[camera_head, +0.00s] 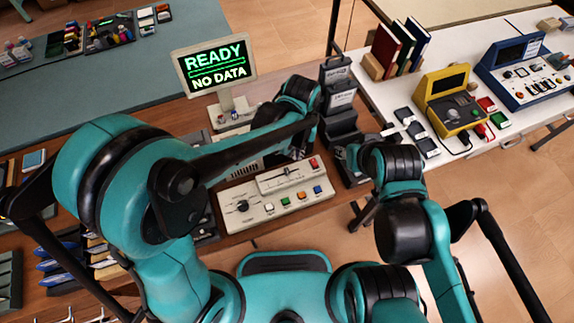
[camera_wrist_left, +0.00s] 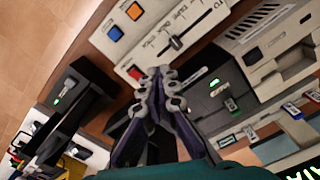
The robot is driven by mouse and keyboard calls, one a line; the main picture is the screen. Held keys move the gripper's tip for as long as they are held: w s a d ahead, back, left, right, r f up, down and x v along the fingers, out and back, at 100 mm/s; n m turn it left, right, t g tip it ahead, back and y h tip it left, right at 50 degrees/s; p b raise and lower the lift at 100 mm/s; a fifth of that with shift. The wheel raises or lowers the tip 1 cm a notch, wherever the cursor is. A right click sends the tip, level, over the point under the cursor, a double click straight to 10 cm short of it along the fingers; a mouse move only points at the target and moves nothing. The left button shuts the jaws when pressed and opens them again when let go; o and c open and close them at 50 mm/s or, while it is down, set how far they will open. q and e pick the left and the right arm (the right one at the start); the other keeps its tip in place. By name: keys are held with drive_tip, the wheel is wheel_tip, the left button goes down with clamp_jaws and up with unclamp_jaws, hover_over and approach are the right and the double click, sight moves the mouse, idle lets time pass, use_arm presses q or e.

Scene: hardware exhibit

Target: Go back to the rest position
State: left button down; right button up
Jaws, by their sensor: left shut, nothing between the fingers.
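My left gripper (camera_head: 300,147) is small and partly hidden by its own wrist in the head view, over the back right of the beige control panel (camera_head: 262,203). In the left wrist view the left gripper (camera_wrist_left: 157,76) is shut and empty, its fingertips together in front of the panel (camera_wrist_left: 118,60) with its slider and coloured buttons. I cannot tell whether it touches anything. My right arm is folded at the right in the head view; dark parts by its wrist may be its gripper (camera_head: 354,158), but its fingers are not clear.
A monitor (camera_head: 215,66) reading "READY NO DATA" stands behind the left forearm. Dark stacked devices (camera_head: 339,97) stand between the arms. A white table (camera_head: 385,93) at right holds books, a yellow device (camera_head: 447,100) and a blue console (camera_head: 525,72). Open floor (camera_head: 500,180) lies at right.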

idle(0.3)
use_arm(q)
drive_tip(key=s+a+r+n+t+b, duration=0.1)
drive_tip(key=s+a+r+t+b, duration=0.1)
drive_tip(key=a, duration=0.9)
drive_tip(key=s+a+r+n+t+b, duration=0.1)
drive_tip(key=s+a+r+t, duration=0.3)
drive_tip(key=a, duration=0.8)
drive_tip(key=shift+s+a+r+t+b, duration=0.15)
drive_tip(key=shift+s+r+t+b, duration=0.15)
drive_tip(key=shift+t+b, duration=0.45)
drive_tip(key=shift+g, duration=0.25)
